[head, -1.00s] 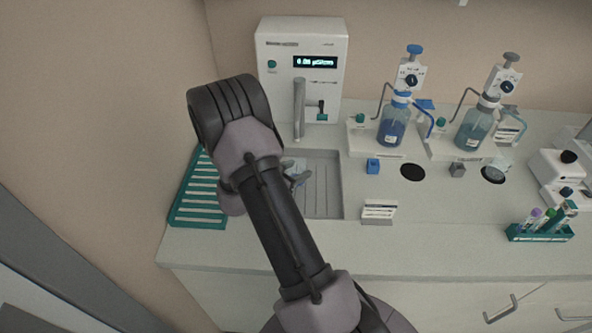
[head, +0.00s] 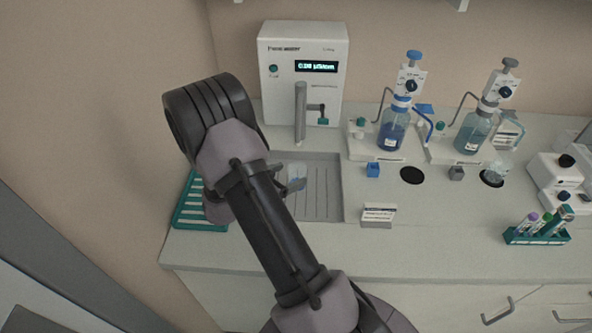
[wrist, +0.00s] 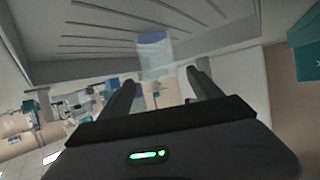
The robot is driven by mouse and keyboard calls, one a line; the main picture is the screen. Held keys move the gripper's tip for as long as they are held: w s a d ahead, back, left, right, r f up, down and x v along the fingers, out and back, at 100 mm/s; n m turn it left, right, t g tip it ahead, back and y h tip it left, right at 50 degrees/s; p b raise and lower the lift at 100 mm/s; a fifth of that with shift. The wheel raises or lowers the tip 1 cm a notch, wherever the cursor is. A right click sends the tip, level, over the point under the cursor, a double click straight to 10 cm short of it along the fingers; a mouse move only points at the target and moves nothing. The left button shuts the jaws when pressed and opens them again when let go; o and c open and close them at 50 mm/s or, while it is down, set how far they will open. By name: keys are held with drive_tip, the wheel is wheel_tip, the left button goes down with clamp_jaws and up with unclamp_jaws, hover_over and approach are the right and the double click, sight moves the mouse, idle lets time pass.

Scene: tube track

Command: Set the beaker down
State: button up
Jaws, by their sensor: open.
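A small clear beaker with a bluish band (head: 297,171) stands in the grey ribbed drip tray (head: 335,205) below the dispenser's spout. In the wrist view the beaker (wrist: 154,54) sits just past my fingertips, with the tray's ribbed floor (wrist: 95,30) behind it. My gripper (wrist: 160,80) is open, one finger on each side of the gap, and seems clear of the beaker. In the head view my gripper (head: 288,187) is at the tray's left part, close to the beaker and partly hidden by my arm.
A white dispenser with a lit display (head: 303,70) stands behind the tray. A green rack (head: 200,218) lies left of it. A small label stand (head: 378,214), bottle dispensers (head: 393,130) and a tube rack (head: 537,236) stand to the right. The front counter is clear.

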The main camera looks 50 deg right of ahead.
drive_tip(key=w+a+r+n+t+y, duration=0.1)
drive_tip(key=w+a+r+t+y, duration=0.25)
drive_tip(key=a+r, duration=0.3)
drive_tip(key=w+a+r+n+t+y+p, duration=0.1)
drive_tip(key=w+a+r+n+t+y, duration=0.2)
drive_tip(key=a+r, duration=0.4)
drive_tip(key=w+a+r+t+y, duration=0.3)
drive_tip(key=w+a+r, duration=0.2)
drive_tip(key=a, duration=0.4)
drive_tip(key=s+a+r+n+y, duration=0.6)
drive_tip(key=s+a+r, duration=0.2)
drive_tip(key=s+a, duration=0.3)
drive_tip(key=s+a+f+n+g, duration=0.1)
drive_tip(key=s+n+g, duration=0.2)
drive_tip(key=s, duration=1.3)
drive_tip(key=shift+s+a+g, duration=0.25)
drive_tip(key=shift+s+g, duration=0.15)
drive_tip(key=shift+g, duration=0.05)
